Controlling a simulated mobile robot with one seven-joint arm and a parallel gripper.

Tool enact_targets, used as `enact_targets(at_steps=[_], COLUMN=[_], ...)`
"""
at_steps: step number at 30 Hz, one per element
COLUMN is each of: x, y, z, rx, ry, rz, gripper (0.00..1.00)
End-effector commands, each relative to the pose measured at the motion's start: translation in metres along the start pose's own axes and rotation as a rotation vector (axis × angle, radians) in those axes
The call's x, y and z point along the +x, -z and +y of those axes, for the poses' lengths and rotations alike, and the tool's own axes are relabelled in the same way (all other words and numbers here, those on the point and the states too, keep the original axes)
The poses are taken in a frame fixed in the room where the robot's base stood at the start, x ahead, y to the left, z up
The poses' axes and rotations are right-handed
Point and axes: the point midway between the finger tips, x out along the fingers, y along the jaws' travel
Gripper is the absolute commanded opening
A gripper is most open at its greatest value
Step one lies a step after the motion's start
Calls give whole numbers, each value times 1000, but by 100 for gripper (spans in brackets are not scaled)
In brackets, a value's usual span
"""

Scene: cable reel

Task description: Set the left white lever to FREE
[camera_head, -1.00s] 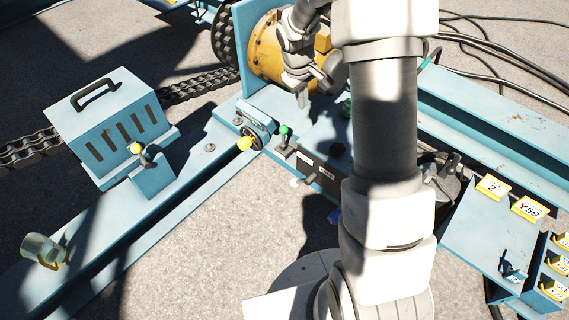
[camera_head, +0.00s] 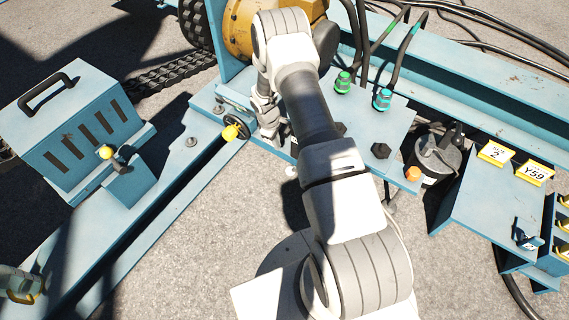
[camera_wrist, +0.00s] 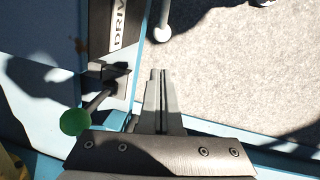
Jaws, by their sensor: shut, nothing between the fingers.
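The left white lever shows in the wrist view as a round white knob (camera_wrist: 162,34) on a thin stem, beside a panel with a partly readable label, "DRIV" (camera_wrist: 119,25). A white knob (camera_head: 291,171) also shows in the head view, just left of my forearm. My gripper (camera_wrist: 157,74) is shut and empty, its fingertips apart from the white knob and below it in the wrist view. In the head view my gripper (camera_head: 268,128) is at the panel's left end, partly hard to make out. No FREE marking is readable.
A green-knobbed lever (camera_wrist: 75,122) stands close to the left of my fingers. A yellow knob (camera_head: 231,132) is left of my gripper in the head view. Green (camera_head: 343,82) and teal (camera_head: 382,99) cable connectors stand behind my arm. Grey ground lies open right of the white knob.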

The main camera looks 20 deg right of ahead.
Motion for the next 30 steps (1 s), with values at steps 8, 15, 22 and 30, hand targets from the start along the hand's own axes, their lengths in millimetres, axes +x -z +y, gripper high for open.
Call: enact_targets(at_steps=[8, 15, 22, 30], x=[6, 10, 47, 106], y=[0, 0, 0, 0], z=[-1, -2, -2, -3], rx=[-5, -5, -4, -5], ry=[1, 2, 3, 3], rz=[0, -1, -2, -2], gripper=[0, 0, 0, 0])
